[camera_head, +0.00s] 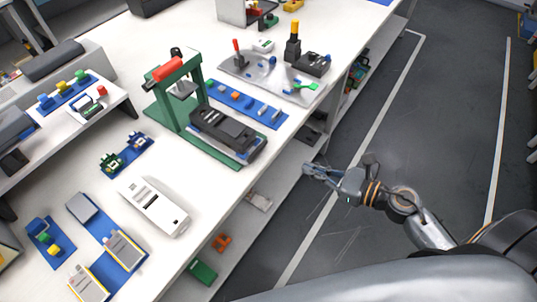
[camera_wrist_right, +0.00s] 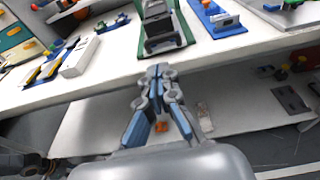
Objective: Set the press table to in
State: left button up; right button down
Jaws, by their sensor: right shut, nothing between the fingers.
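The green press (camera_head: 180,95) with a red handle stands on the white workbench. Its dark press table (camera_head: 228,132) sticks out from the frame toward the bench's front edge, over a green base. The press table also shows in the right wrist view (camera_wrist_right: 158,25), straight ahead of the fingers. My right gripper (camera_head: 307,169) is shut and empty, off the bench's front edge and apart from the press table. In the right wrist view its fingertips (camera_wrist_right: 158,70) line up below the press table. My left gripper is not in view.
A blue mat with small parts (camera_head: 246,103) lies right of the press table. A white device (camera_head: 153,205) lies to its left. A lower shelf (camera_head: 262,180) with an orange part and a green part runs under the bench. Floor beside the bench is clear.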

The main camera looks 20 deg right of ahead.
aim_at(219, 124)
jog(key=p+x, duration=0.3)
jog(key=x, duration=0.9)
jog(key=shift+w+p, duration=0.15)
jog(key=shift+p, duration=0.2)
jog(key=shift+w+a+f, duration=0.15)
jog(key=shift+w+a, duration=0.15)
jog(key=shift+w, duration=0.05)
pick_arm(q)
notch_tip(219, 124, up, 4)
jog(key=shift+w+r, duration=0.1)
pick_arm(e)
jog(key=r+b+x, duration=0.1)
jog(key=x, duration=0.5)
jog(key=r+b+x, duration=0.1)
jog(key=x, duration=0.5)
jog(key=r+b+x, duration=0.1)
jog(key=x, duration=0.5)
jog(key=shift+w+a+r, duration=0.1)
jog(key=shift+w+r, duration=0.2)
jog(key=shift+w, duration=0.05)
jog(key=shift+w+a+b, duration=0.3)
jog(key=shift+w+a, duration=0.05)
jog(key=shift+w, duration=0.1)
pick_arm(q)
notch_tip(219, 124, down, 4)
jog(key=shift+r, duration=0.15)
pick_arm(e)
jog(key=shift+r, duration=0.25)
jog(key=shift+w+r, duration=0.1)
jog(key=shift+r, duration=0.05)
